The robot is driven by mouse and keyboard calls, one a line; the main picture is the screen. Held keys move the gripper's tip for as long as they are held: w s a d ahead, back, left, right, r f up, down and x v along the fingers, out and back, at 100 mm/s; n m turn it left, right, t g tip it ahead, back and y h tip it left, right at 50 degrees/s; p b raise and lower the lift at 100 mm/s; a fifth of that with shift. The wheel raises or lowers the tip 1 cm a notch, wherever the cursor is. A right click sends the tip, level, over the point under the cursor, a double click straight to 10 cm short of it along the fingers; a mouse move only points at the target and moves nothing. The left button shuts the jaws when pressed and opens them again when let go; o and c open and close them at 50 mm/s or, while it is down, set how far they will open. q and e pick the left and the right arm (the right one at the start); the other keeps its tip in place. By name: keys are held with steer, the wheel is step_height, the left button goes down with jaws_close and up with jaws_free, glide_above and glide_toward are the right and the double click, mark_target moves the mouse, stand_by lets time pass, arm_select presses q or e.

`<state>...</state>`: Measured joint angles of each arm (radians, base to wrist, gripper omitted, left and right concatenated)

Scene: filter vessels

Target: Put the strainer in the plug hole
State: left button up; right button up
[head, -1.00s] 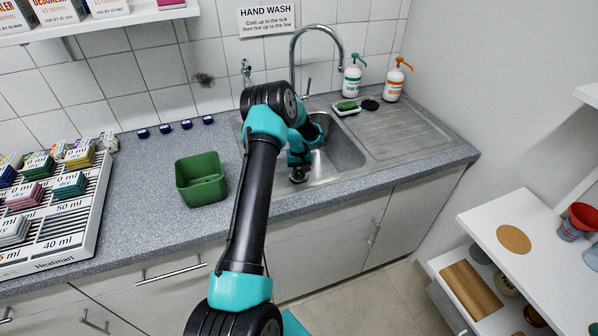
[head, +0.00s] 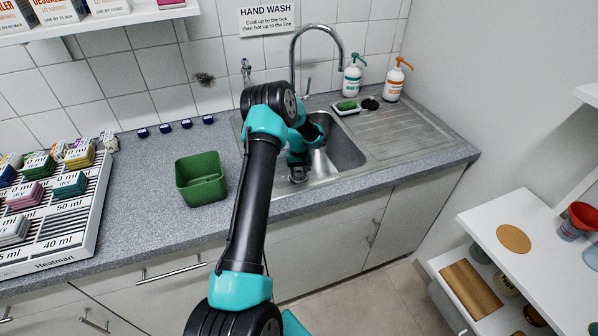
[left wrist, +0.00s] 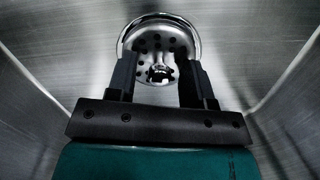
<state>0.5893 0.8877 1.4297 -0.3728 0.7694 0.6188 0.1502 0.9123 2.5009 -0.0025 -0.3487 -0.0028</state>
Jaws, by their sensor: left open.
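The strainer (left wrist: 172,28) is a shiny round metal dish with dark holes and a small centre knob. It lies low in the steel sink (head: 346,156). In the left wrist view my left gripper (left wrist: 159,72) is open, with one finger on each side of the knob; I cannot tell whether either touches it. The fingers and palm hide the near part of the strainer. The plug hole is not distinguishable, so I cannot tell whether the strainer sits in it. In the head view the left gripper (head: 298,174) is down inside the sink, and my arm hides part of the basin.
A curved tap (head: 318,29) stands behind the sink. The drainer (head: 405,132) is to its right, with a sponge dish (head: 346,107) and a dark disc (head: 370,103) behind. A green tub (head: 201,180) stands left of my arm. The sink walls are close around the gripper.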

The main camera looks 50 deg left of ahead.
arm_select(q)
step_height(320, 180, up, 12)
steer(key=a, duration=0.1)
steer(key=shift+w, duration=0.4)
stand_by(0.5)
